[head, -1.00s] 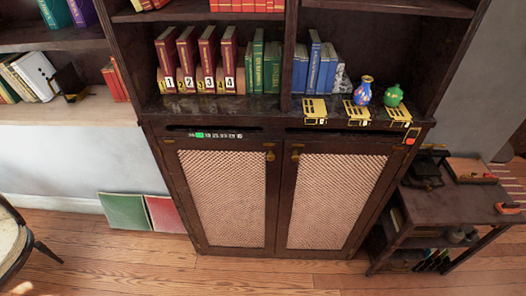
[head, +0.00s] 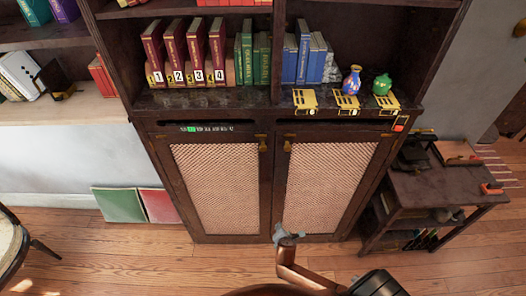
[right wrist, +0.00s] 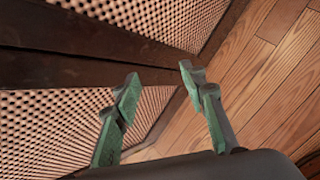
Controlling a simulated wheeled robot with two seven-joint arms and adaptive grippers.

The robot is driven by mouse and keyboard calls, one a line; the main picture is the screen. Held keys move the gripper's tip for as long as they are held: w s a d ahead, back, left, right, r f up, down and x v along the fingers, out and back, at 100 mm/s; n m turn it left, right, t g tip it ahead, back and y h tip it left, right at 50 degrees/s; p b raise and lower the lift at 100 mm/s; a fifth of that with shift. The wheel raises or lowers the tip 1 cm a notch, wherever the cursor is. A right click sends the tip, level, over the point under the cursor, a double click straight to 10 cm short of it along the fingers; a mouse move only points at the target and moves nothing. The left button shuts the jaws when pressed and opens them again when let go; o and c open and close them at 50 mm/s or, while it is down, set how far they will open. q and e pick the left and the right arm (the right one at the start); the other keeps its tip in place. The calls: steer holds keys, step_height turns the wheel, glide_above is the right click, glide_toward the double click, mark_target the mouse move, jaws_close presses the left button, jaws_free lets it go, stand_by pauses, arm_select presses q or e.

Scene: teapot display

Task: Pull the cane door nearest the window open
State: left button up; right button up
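Two cane doors with dark wooden frames close the lower part of a bookcase: a left cane door (head: 215,187) and a right cane door (head: 324,185). Both look shut. Small brass handles sit near their meeting edges, the left handle (head: 262,143) and the right handle (head: 288,146). No window shows, so I cannot tell which door is nearest it. My right gripper (head: 286,233) is low in front of the doors' bottom middle. In the right wrist view, its green fingers (right wrist: 158,78) are apart with nothing between them, by the door frames. My left gripper is out of view.
Above the doors, a shelf holds numbered red books (head: 185,55), a blue vase (head: 352,81), a green vase (head: 382,84) and yellow label plates. A dark side table (head: 440,185) stands close at right. Red and green panels (head: 120,205) lean at left. The wooden floor in front is clear.

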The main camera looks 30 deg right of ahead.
steer(key=w+a+r+n+t+h, duration=0.1)
steer(key=w+r+n+t, duration=0.2)
steer(key=r, duration=0.7)
steer(key=w+a+r+n+t+h, duration=0.15)
steer(key=w+r, duration=0.35)
steer(key=r, duration=0.5)
steer(key=w+a+r+n+t+p, duration=0.1)
steer(key=a+r+n+t+p, duration=0.2)
steer(key=r, duration=1.3)
steer(key=n+h, duration=0.2)
glide_toward(263, 150)
steer(key=shift+t, duration=0.35)
steer(key=x, duration=0.2)
steer(key=b+x, duration=0.1)
steer(key=x, duration=0.4)
steer(key=shift+d+f, duration=0.2)
steer(key=shift+f, duration=0.05)
steer(key=shift+w+d, duration=0.3)
steer(key=shift+w, duration=0.15)
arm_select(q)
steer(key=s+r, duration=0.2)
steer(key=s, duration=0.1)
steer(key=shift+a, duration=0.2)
arm_select(e)
steer(key=shift+c, duration=0.7)
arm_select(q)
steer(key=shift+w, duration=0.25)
arm_select(e)
jaws_close()
